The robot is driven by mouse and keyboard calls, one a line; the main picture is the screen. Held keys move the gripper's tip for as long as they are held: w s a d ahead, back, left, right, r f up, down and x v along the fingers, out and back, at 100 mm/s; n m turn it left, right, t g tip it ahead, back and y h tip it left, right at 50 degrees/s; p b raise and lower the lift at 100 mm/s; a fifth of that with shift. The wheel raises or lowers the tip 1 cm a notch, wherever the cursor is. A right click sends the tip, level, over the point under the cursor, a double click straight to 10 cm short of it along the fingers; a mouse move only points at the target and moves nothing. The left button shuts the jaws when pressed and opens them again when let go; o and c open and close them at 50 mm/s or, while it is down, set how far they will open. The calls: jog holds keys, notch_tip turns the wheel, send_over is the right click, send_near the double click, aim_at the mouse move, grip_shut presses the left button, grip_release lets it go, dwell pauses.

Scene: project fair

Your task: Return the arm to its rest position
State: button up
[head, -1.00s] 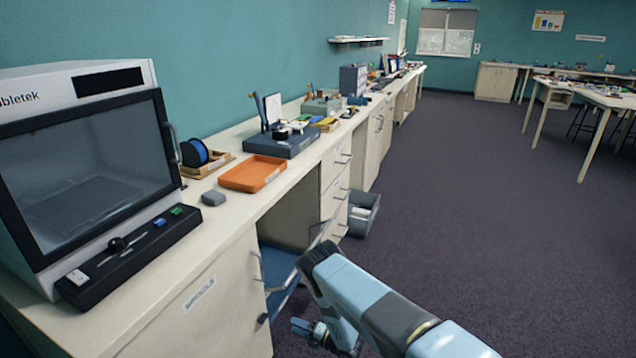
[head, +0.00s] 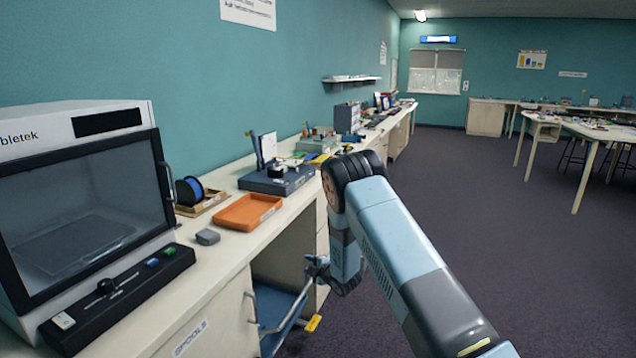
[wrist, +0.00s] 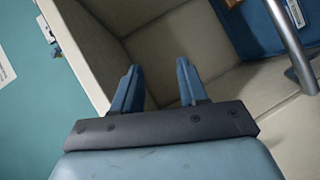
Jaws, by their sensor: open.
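My gripper (wrist: 160,90) is open in the wrist view, with two blue fingers apart and nothing between them. In the head view my gripper (head: 317,270) is at the end of my bent light-blue arm, small and partly dark. It is in front of the bench, near the open knee space and a blue seat. Beyond the fingers the wrist view shows the pale inner walls of the bench's opening. I cannot tell whether it touches anything.
The bench (head: 222,262) runs along the left wall. On it are a glass-fronted machine (head: 85,200), an orange tray (head: 247,212) and a blue spool (head: 189,190). A blue chair (head: 283,315) stands under the bench. The dark floor (head: 480,230) to the right is clear.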

jog(key=w+d+r+m+h, duration=0.1)
jog(key=d+r+m+h, duration=0.4)
jog(key=r, duration=0.7)
jog(key=s+d+r+m+h, duration=0.1)
jog(key=s+d+r+m, duration=0.1)
jog(key=s+d+r, duration=0.45)
jog(key=s+d+r+m+g, duration=0.1)
jog(key=s+d+r+m, duration=0.15)
jog(key=r, duration=0.65)
jog(key=s+d+r+m+h, duration=0.1)
jog(key=s+d+r+m, duration=0.15)
jog(key=d+r, duration=0.35)
jog(key=s+d+r+m+g, duration=0.1)
jog(key=s+d+r+m, duration=0.2)
jog(key=s+r, duration=0.6)
jog(key=s+d+m+g, duration=0.1)
jog(key=s+m+g, duration=0.1)
jog(key=s, duration=1.5)
jog(key=s+d+r+m+g+h, duration=0.1)
jog(key=s+m, duration=0.4)
jog(key=s, duration=1.2)
jog(key=shift+s+d+g, duration=0.4)
jog(key=shift+d+g, duration=0.3)
